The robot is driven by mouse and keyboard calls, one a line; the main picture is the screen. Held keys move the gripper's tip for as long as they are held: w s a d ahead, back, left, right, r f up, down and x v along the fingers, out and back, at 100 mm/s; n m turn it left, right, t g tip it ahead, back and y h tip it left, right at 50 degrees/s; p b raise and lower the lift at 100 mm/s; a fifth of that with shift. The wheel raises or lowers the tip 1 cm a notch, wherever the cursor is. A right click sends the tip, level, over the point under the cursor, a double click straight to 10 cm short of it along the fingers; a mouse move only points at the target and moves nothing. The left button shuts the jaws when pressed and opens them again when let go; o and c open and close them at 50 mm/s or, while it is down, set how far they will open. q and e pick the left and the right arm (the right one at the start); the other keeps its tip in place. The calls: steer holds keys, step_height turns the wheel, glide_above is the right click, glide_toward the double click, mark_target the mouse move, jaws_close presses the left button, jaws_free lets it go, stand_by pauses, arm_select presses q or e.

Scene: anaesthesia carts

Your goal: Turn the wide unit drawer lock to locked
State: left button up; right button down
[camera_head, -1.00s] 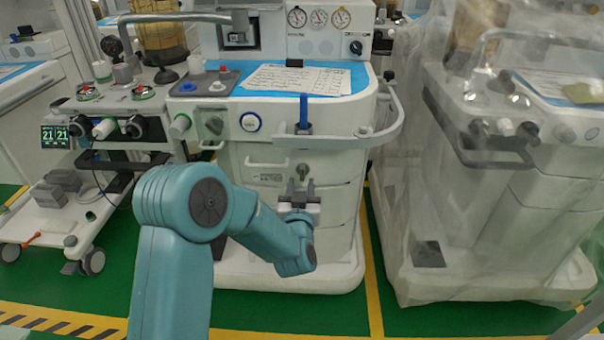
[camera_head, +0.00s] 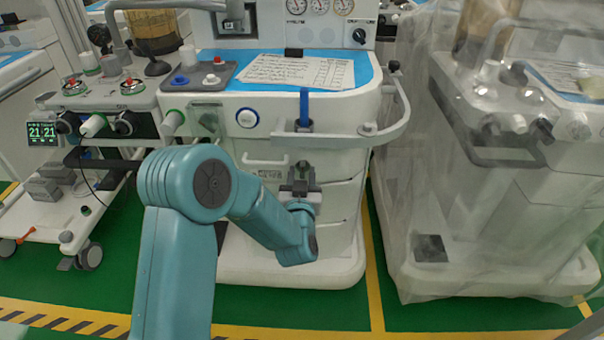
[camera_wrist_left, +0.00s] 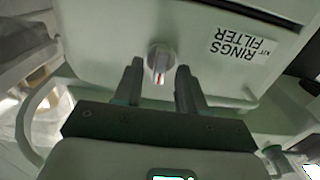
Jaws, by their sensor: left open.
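The drawer lock (camera_wrist_left: 159,60) is a small round knob with a raised grip and a red mark, on the white drawer front (camera_wrist_left: 100,40) of the middle unit. In the head view the lock (camera_head: 302,166) shows just above my left gripper (camera_head: 301,181). In the left wrist view my left gripper (camera_wrist_left: 159,76) is open, with one finger on each side of the lock's lower part. I see gaps between the fingers and the knob; contact is not visible. My right gripper is in neither view.
A drawer handle (camera_head: 265,160) is left of the lock. A white rail (camera_head: 400,115) curves round the unit's right corner, above the gripper. A plastic-covered cart (camera_head: 490,190) stands to the right. A side cart with a monitor (camera_head: 43,134) stands left.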

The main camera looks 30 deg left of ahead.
arm_select(q)
steer(key=shift+c, duration=0.3)
jaws_close()
steer(key=m, duration=0.3)
steer(key=shift+m, duration=0.4)
steer(key=m, duration=0.4)
steer(key=shift+w+d+m, duration=0.1)
steer(key=shift+m, duration=0.2)
steer(key=m, duration=0.4)
steer(key=shift+m+p, duration=0.55)
steer(key=shift+m, duration=2.25)
